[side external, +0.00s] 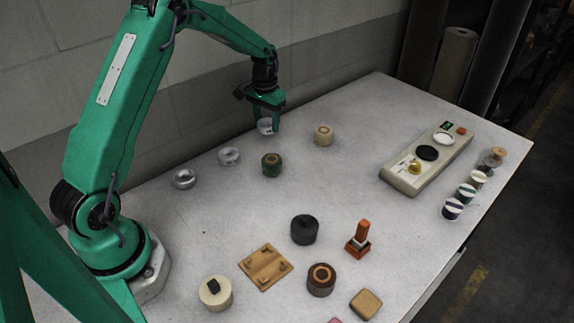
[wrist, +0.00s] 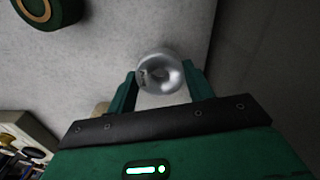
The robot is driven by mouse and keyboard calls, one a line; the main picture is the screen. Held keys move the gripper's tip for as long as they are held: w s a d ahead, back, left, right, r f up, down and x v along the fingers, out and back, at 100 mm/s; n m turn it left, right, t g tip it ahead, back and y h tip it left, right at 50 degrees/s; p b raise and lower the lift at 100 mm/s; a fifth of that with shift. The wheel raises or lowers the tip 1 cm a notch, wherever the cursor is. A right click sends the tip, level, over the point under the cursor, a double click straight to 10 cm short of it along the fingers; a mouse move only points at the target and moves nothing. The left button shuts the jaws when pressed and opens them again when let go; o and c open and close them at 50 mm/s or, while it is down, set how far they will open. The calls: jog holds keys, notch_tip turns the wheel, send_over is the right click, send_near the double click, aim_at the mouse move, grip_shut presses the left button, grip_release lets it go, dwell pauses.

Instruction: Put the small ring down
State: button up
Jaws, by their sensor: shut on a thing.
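The small ring (wrist: 160,73) is silver, round and shiny, with a dished middle. My gripper (wrist: 163,80) is shut on it, one green finger at each side. In the side view my gripper (side external: 267,117) points down near the far left edge of the table, with the ring (side external: 265,127) between its fingertips. The ring is at or just above the table top; I cannot tell whether it touches. Two similar silver rings stand in a row toward my base, one at the middle (side external: 229,155) and one nearer (side external: 185,179).
A wall runs close behind the table edge. A beige panel (side external: 400,179) with discs lies to the right. The table's middle has free room.

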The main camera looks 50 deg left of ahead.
aim_at(267, 123)
jog(key=shift+f, duration=1.8)
jog(key=shift+f, duration=0.1)
jog(key=o, duration=1)
jog(key=shift+o, duration=0.2)
notch_tip(267, 123, up, 12)
jog(key=shift+f, duration=0.2)
jog(key=shift+r, duration=0.35)
